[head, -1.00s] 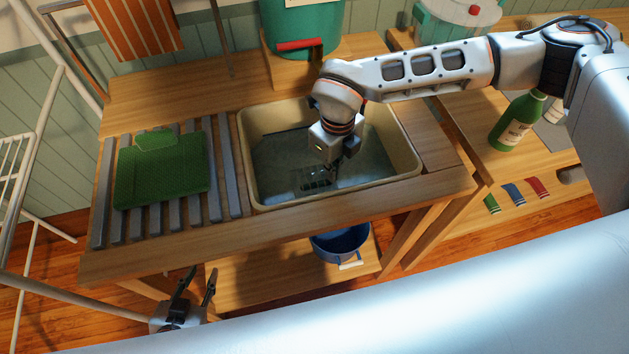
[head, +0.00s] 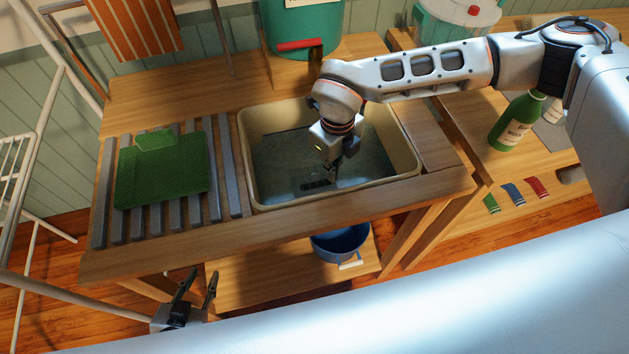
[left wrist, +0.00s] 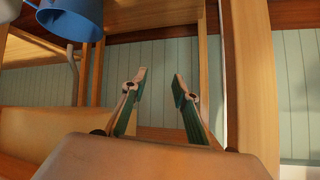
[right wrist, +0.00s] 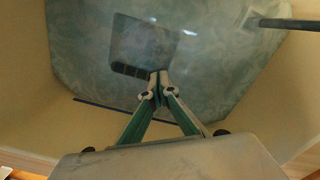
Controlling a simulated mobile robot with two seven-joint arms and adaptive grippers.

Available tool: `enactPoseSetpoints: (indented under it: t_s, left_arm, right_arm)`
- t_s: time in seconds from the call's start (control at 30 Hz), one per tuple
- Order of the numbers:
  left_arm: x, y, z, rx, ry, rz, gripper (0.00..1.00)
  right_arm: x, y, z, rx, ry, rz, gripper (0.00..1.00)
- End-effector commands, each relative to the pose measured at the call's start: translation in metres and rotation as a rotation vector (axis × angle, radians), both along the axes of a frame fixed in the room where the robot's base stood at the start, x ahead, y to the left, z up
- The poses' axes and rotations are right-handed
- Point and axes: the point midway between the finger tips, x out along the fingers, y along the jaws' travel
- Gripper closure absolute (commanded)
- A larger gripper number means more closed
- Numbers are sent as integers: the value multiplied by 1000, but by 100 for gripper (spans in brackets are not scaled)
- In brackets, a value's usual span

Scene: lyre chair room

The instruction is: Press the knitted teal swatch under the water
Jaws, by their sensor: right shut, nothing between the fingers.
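The cream basin (head: 400,125) is set into the wooden counter and holds blue-grey water (head: 285,165). My right gripper (head: 332,178) points down into the basin, its fingertips shut together and empty at or just above the water. They also show in the right wrist view (right wrist: 158,76), over a mottled teal-grey surface (right wrist: 215,70). A darker rectangle with dark slots there may be a reflection. I cannot clearly tell the teal swatch from the water. My left gripper (head: 199,279) is open and empty in front of the counter, and shows in the left wrist view (left wrist: 160,75).
A green knitted piece (head: 160,180) lies on the slatted rack (head: 228,165) left of the basin. A teal container (head: 300,28) stands behind. A green bottle (head: 515,120) stands on the right table. A blue bucket (head: 340,243) sits below. A dark rod (right wrist: 285,23) crosses the right wrist view.

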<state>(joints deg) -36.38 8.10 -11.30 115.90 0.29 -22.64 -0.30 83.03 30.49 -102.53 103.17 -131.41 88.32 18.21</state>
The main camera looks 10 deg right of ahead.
Motion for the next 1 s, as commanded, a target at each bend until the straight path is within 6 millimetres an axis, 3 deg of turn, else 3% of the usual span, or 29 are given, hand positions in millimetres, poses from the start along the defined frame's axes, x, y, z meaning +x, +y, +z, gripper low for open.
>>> enactPoseSetpoints:
  t_s: [0.03, 0.5, 1.0]
  left_arm:
    - [-1, 0, -2, -1, 1, 0, 71]
    - [13, -1, 12, -3, -29, 0, 71]
    - [5, 0, 6, -1, -11, 0, 71]
  right_arm:
    - [-6, -2, -11, -6, 14, 3, 100]
    - [-6, -2, -11, -6, 14, 3, 100]
    - [-6, -2, -12, -7, 15, 2, 100]
